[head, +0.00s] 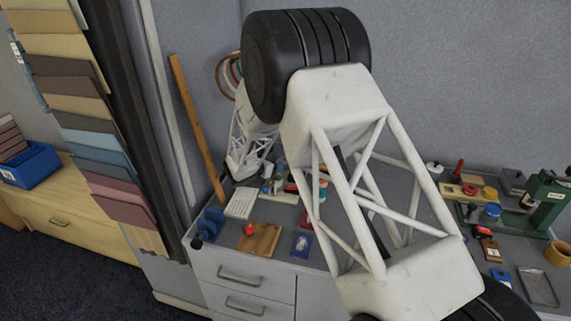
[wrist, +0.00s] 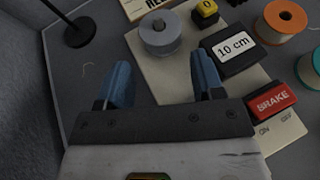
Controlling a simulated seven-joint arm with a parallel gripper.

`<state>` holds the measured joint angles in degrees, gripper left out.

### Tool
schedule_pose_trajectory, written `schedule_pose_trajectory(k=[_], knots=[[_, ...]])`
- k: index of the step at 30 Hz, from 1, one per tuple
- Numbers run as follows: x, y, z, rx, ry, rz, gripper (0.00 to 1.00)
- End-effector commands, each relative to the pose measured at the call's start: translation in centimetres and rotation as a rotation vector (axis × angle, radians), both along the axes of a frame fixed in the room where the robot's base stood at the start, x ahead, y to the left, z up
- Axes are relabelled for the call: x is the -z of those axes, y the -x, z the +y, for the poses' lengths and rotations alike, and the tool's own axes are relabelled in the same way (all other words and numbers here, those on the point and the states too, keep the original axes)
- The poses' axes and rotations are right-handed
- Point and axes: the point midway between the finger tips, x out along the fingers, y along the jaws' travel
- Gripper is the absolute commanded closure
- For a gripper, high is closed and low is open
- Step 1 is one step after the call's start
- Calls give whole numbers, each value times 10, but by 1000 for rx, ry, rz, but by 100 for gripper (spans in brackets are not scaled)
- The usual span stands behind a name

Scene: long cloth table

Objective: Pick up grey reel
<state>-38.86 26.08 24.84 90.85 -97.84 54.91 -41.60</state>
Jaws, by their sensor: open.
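The grey reel (wrist: 160,34) stands upright on a pale board (wrist: 175,68) in the wrist view, a short way beyond my fingertips and between their lines. My gripper (wrist: 162,82) is open, with its two blue fingers apart and nothing between them. In the head view my arm covers much of the table, and I cannot make out the grey reel or my fingertips there.
A black stand (wrist: 78,32) is at upper left. A green press (head: 548,200) stands at right.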

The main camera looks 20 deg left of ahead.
Motion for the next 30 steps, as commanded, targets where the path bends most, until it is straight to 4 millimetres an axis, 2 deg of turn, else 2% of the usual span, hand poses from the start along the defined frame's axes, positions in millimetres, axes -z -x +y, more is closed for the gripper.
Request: schedule_pose_trajectory(k=[12,23,30], knots=[[9,-21,-9,1,-1,0,38],[10,-23,-10,0,-1,0,38],[17,-35,-15,1,-1,1,38]])
